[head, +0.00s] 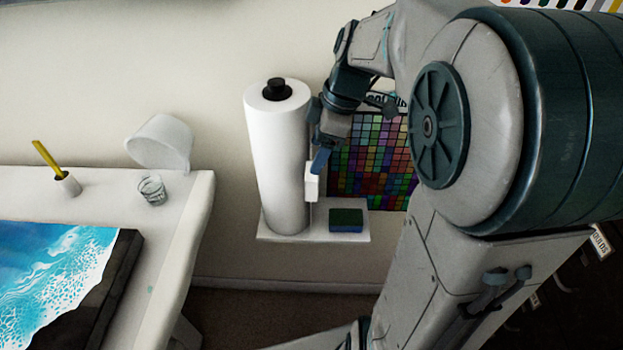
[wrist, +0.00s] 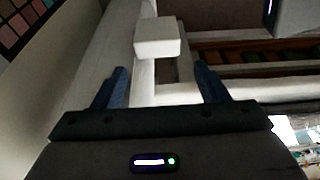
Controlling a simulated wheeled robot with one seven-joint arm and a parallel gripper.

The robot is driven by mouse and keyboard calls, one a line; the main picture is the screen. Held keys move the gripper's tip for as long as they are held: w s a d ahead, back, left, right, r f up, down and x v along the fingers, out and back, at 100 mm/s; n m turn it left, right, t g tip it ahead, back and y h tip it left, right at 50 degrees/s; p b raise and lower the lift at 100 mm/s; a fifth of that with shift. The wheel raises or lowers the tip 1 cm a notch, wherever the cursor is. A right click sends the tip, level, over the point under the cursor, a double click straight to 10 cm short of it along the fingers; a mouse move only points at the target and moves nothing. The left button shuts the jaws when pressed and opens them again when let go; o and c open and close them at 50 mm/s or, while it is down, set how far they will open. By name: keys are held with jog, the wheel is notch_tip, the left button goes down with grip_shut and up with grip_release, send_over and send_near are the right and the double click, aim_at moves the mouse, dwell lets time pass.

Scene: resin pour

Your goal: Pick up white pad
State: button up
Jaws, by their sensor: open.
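A small white block, which looks like the white pad (head: 312,186), shows in the head view just below my gripper (head: 318,145), beside a tall white paper roll. In the wrist view the white pad (wrist: 157,37) lies ahead of my gripper (wrist: 161,72), roughly centred and a little beyond the two blue fingertips. The fingers are apart with nothing held between them. A pale upright strip shows behind and below the pad; I cannot tell whether the pad is fixed to it. Part of the pad's far side is hidden.
The paper roll (head: 279,160) stands on a small white wall shelf (head: 290,237), close left of my gripper. A green and blue sponge (head: 346,220) lies on the shelf. A colour chart (head: 370,160) hangs behind. A white table (head: 185,200) with a blue painting (head: 50,270) is at left.

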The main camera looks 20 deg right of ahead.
aim_at(312, 182)
jog(key=x, duration=0.5)
jog(key=shift+w+d+f, duration=0.1)
jog(key=shift+d+f, duration=0.2)
jog(key=shift+f, duration=0.15)
jog(key=c, duration=0.9)
